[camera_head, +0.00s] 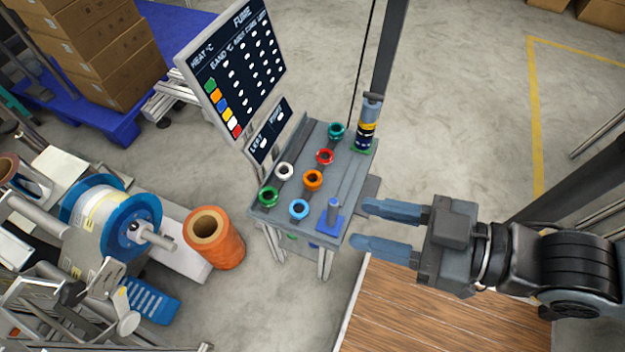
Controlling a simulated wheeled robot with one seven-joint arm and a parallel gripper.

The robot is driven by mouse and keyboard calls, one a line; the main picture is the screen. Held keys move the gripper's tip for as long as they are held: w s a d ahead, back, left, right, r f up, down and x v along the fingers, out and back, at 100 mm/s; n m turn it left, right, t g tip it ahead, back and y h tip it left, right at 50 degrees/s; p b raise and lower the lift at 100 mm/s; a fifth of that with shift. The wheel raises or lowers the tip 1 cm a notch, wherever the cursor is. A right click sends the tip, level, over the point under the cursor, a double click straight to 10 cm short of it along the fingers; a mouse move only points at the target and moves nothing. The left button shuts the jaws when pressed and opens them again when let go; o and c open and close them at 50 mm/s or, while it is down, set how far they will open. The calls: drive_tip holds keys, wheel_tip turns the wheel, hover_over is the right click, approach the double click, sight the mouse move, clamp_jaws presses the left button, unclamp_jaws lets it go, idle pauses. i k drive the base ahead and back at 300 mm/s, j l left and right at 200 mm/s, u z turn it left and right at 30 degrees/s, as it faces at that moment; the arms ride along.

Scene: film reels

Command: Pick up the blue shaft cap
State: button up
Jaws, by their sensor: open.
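A blue ring-shaped cap (299,209) lies at the near end of the small grey stand (262,212), between a green cap (268,196) and a blue post on a square blue base (331,216). Which blue piece is called the shaft cap I cannot tell for certain. My gripper (358,223) is open and empty, with its blue-grey fingers pointing left. In the picture its fingertips are just right of the blue post, at the stand's right edge. I cannot tell its height above the stand.
White (284,171), orange (313,181), red (325,157) and teal (337,131) caps share the stand. A banded cylinder (367,125) stands at its far right corner. A dark sign board (240,75) rises behind left. An orange roll (214,240) stands on the floor left.

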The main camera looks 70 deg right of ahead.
sight(369, 115)
drive_tip(key=z, duration=1.3)
drive_tip(key=k+j+z, duration=0.15)
drive_tip(key=j, duration=0.2)
drive_tip(key=j+z, duration=0.2)
drive_tip(key=k+j+z, duration=0.15)
drive_tip(key=j, duration=0.25)
